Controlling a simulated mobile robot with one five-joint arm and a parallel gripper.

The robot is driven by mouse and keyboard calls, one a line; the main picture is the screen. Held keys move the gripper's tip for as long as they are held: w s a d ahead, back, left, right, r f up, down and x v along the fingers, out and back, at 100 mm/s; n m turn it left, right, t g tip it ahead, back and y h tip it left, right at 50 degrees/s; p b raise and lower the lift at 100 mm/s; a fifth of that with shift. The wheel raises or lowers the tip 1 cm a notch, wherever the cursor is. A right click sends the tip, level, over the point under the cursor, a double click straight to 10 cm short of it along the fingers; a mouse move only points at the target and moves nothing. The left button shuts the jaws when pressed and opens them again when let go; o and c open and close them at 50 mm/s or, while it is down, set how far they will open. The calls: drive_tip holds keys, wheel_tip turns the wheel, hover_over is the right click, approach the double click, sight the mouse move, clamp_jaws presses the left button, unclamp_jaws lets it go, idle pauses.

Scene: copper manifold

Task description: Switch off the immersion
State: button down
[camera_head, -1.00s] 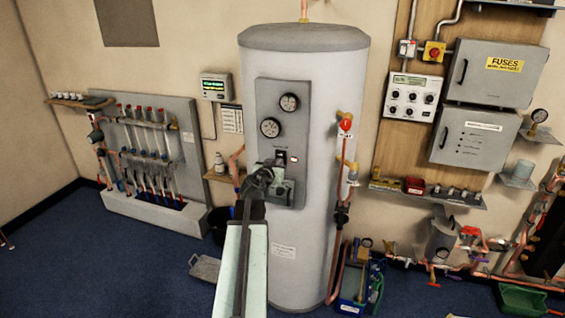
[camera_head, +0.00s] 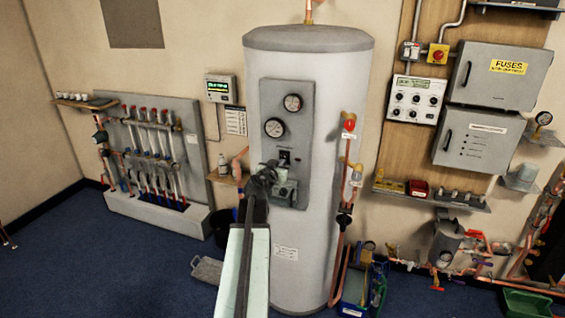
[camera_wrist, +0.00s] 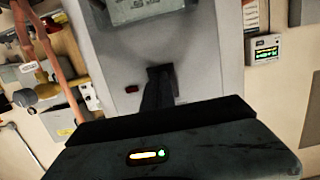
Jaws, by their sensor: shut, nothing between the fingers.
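The tall grey cylinder (camera_head: 330,245) stands in the middle of the head view. Its grey front panel (camera_head: 304,135) carries two round dials and, below them, a small dark switch (camera_head: 284,157). A small red lamp (camera_wrist: 132,89) beside the gripper looks dark red and unlit in the wrist view. My gripper (camera_head: 284,178) is shut and empty, at the panel just below the switch. In the wrist view my dark fingers (camera_wrist: 159,80) point at the panel. They hide most of the switch there, and I cannot tell whether they touch it.
Copper pipe with a red valve (camera_head: 349,124) runs along the cylinder's right side. Grey boxes (camera_head: 493,76) and a shelf (camera_head: 430,196) are on the wall at right. A pipe manifold (camera_head: 155,150) stands at left. Blue floor is open at front left.

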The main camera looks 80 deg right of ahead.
drive_tip(key=p+v, duration=0.1)
drive_tip(key=v, duration=0.6)
drive_tip(key=shift+a+p, duration=0.35)
drive_tip(key=shift+w, duration=0.1)
